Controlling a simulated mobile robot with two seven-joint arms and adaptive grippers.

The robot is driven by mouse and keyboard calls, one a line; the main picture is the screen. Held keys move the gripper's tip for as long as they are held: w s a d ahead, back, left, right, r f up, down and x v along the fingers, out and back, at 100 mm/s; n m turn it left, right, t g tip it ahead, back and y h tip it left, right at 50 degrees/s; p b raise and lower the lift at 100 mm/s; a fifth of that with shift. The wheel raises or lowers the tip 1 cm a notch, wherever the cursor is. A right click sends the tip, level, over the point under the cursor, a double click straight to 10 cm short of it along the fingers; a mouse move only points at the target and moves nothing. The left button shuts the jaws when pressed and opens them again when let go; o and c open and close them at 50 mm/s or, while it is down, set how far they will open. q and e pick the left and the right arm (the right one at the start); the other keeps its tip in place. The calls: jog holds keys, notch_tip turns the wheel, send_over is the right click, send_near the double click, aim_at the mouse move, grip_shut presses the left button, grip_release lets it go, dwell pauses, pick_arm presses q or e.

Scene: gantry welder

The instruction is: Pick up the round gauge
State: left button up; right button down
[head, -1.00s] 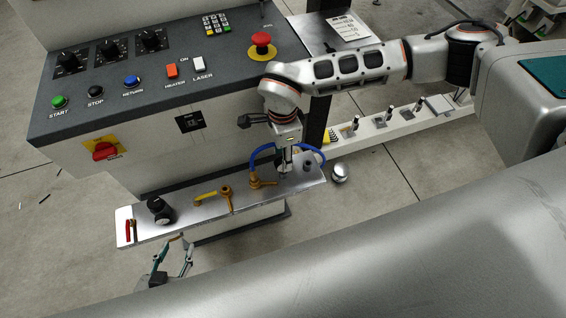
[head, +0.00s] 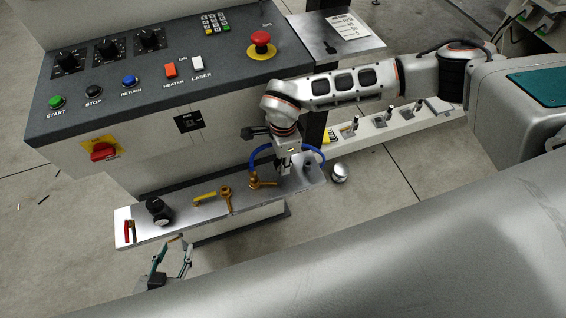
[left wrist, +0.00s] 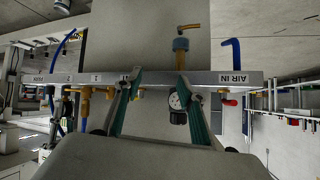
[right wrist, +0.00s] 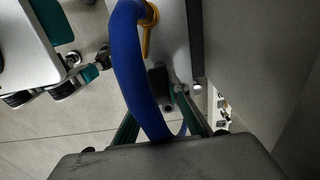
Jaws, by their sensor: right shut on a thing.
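The round gauge (left wrist: 177,101) has a white dial and a black body. It is mounted on the metal air panel (left wrist: 150,79), beside the AIR IN label. In the head view only the black knob unit (head: 158,210) shows at the panel's left end; the dial is hidden. My left gripper (head: 171,263) is open below the panel; in the left wrist view (left wrist: 160,98) the gauge appears between its fingers, close to the right one. My right gripper (head: 283,173) is at the panel's right end, shut on the blue hose (right wrist: 132,70).
A yellow-orange valve (head: 226,198) and a red-handled part (head: 130,231) are on the panel. The control console (head: 150,85) with buttons and a red emergency stop (head: 261,40) stands behind. A large grey cylinder (head: 350,245) fills the foreground. A round metal part (head: 339,172) is right of the panel.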

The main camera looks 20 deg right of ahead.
jog(key=shift+r, duration=0.5)
notch_tip(320, 180, up, 21)
jog(key=p, duration=0.3)
jog(key=shift+r, duration=0.15)
dwell(0.4)
